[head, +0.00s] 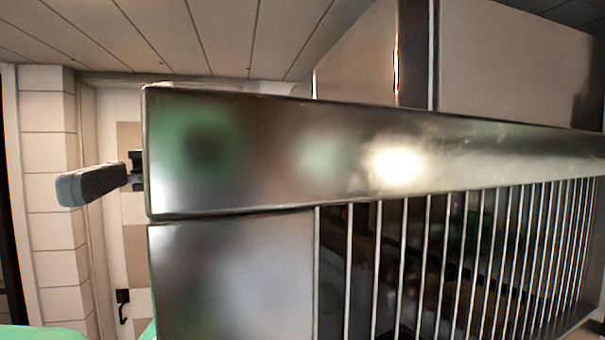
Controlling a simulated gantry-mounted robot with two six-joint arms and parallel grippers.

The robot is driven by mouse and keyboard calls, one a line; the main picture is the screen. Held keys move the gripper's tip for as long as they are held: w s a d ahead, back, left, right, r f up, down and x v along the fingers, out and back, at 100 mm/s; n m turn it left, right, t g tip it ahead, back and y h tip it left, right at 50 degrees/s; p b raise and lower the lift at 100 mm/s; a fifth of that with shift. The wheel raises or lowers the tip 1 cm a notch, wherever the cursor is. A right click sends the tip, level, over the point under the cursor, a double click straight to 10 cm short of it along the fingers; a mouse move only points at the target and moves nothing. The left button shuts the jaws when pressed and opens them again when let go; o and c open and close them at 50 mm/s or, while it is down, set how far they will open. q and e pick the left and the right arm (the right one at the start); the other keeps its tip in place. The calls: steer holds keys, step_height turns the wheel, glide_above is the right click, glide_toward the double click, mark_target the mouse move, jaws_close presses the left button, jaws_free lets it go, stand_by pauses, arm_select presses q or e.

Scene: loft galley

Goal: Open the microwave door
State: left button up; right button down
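No microwave or microwave door can be made out for certain in the head view. A large shiny metal unit (270,155) with a row of thin upright bars fills the middle and right and hides what is behind it. A grey finger-like part with a dark textured face, which looks like one finger of my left gripper (92,185), sticks out past the unit's left end on a black mount. The rest of that gripper is hidden, so its opening cannot be judged. I see nothing held by it. My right gripper is not seen.
A pale door with a black handle (122,297) stands at the far left beside a pale block wall (48,180). Large box-like panels (510,55) rise behind the metal unit. Green surfaces show at the lower left edge. The ceiling is panelled.

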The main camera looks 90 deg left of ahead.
arm_select(q)
steer(key=s+d+g, duration=0.1)
steer(key=s+m+g, duration=0.1)
steer(key=s+d+r+h, duration=0.1)
steer(key=s, duration=0.1)
steer(key=shift+d+m+g, duration=0.3)
steer(key=shift+g, duration=0.1)
steer(key=w+t, duration=0.1)
steer(key=w, duration=0.1)
steer(key=w+a+n+t+y, duration=0.1)
steer(key=w+t, duration=0.1)
steer(key=shift+a+r+n, duration=0.1)
steer(key=shift+a+n, duration=0.05)
steer(key=shift+n, duration=0.15)
steer(key=s+a+p, duration=0.2)
steer(key=a+p, duration=0.7)
steer(key=a, duration=0.4)
steer(key=shift+a+p, duration=0.3)
steer(key=shift+p, duration=0.05)
